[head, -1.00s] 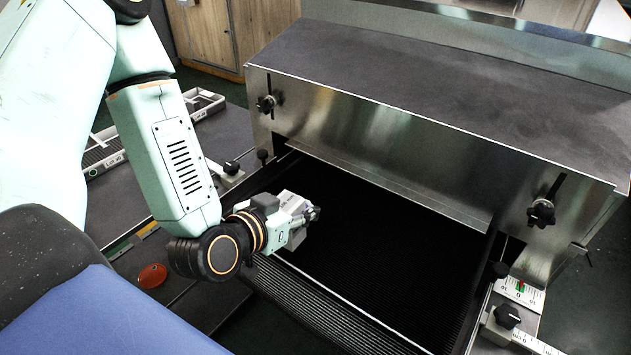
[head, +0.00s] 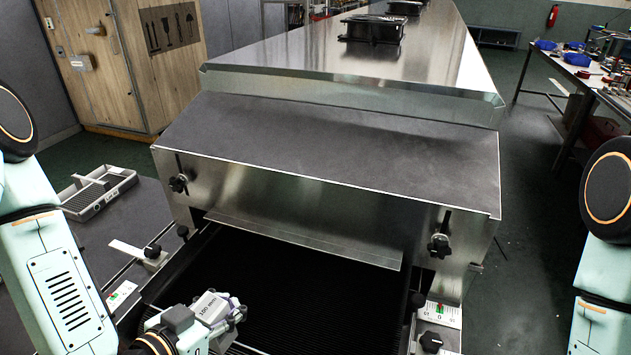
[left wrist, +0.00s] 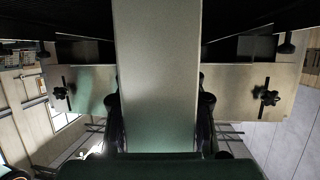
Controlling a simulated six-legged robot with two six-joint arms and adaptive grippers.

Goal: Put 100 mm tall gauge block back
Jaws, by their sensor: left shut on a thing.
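The gauge block (head: 208,306) is a pale grey block marked "100 mm". My left gripper (head: 232,308) is shut on it at the bottom of the head view, over the dark conveyor belt in front of the dryer's opening. In the left wrist view the block (left wrist: 157,70) fills the middle as a long grey face between the two dark fingers (left wrist: 160,115). Whether the block touches anything below cannot be told. My right arm shows at the right edge of the head view, but its gripper is out of view.
The dryer's steel hood (head: 325,150) with black knobs stands just beyond the belt (head: 290,290). A grey compartment tray (head: 112,199) lies on the dark surface at left. A workbench (head: 575,72) is far right.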

